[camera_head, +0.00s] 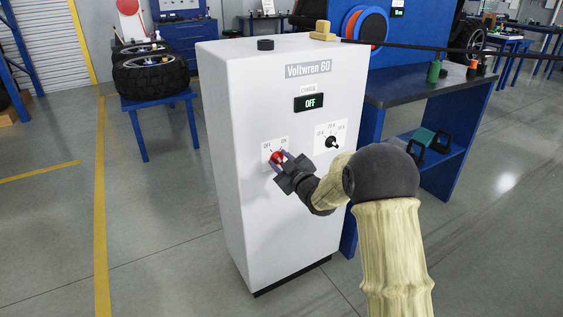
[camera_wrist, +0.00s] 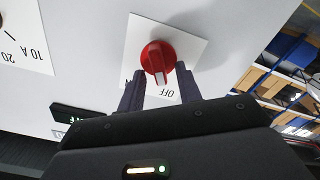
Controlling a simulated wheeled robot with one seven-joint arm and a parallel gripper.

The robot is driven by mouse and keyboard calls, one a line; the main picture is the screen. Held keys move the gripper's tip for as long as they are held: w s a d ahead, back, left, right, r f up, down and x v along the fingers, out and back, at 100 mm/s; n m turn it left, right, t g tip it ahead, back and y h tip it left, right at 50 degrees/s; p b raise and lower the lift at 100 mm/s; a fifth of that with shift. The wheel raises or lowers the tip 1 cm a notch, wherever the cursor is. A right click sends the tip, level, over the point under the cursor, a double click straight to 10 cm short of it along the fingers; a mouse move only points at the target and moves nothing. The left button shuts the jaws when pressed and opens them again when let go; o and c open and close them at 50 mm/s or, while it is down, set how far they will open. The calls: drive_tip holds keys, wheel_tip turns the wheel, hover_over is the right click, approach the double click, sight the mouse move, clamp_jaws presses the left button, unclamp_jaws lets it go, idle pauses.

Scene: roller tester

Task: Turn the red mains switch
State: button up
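The red mains switch (camera_head: 277,157) is a round knob with a raised grip on a white OFF/ON plate (camera_head: 267,147), on the front of the white Voltwren 60 cabinet (camera_head: 235,120). The cabinet's display (camera_head: 310,102) reads OFF. My gripper (camera_head: 280,161) is at the switch, with its fingers open. In the wrist view the red switch (camera_wrist: 158,60) shows ahead of and partly between the fingertips of my gripper (camera_wrist: 160,80). Gaps show on both sides of the knob's grip. I cannot tell how deep the fingers reach along it.
A black selector dial (camera_head: 331,142) with amp markings sits right of the switch, near my arm. A blue workbench (camera_head: 420,90) stands right of the cabinet. A blue stand (camera_head: 160,105) with tyres is behind left. The floor left of the cabinet is clear.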

drive_tip(key=p+v, duration=0.2)
drive_tip(key=v, duration=1.5)
drive_tip(key=shift+s+d, duration=0.15)
